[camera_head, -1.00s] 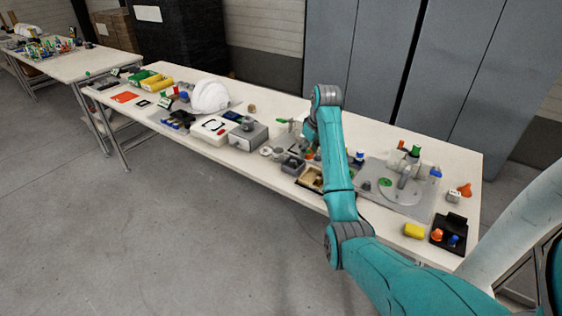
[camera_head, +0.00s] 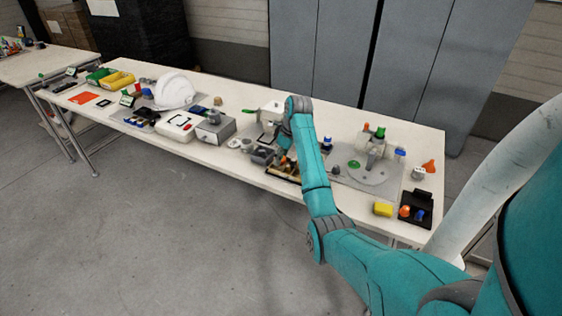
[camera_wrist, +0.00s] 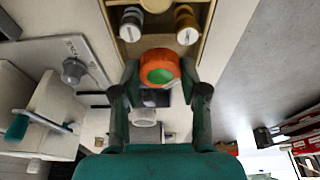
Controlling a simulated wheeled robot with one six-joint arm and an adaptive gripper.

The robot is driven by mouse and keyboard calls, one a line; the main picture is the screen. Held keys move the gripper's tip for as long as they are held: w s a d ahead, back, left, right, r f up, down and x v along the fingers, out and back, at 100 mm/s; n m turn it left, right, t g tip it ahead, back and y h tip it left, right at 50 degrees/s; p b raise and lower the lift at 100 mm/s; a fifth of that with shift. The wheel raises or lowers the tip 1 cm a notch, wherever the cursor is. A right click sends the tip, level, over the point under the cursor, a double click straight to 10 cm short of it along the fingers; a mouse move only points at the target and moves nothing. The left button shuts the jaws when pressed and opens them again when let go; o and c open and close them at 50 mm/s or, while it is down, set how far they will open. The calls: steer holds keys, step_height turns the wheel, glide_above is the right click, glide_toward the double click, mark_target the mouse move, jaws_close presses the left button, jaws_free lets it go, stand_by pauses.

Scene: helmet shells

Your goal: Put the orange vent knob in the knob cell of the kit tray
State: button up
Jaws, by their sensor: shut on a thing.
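My gripper (camera_wrist: 161,80) is shut on the orange vent knob (camera_wrist: 174,58), which shows a round green face towards the wrist camera. The kit tray (camera_wrist: 204,38), tan with walled cells, is at the top of the wrist view, just beyond the knob. I cannot tell whether the knob is over a cell.
A grey box (camera_head: 216,127) and a white case (camera_head: 176,127) stand left of the tray. A grey plate with a fixture (camera_head: 372,160) stands to its right. A yellow block (camera_head: 383,209) and a black holder (camera_head: 418,208) are near the right end. The table's front edge is close.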

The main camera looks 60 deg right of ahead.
steer(key=shift+f, duration=1.15)
steer(key=shift+f, duration=0.1)
steer(key=o, duration=0.6)
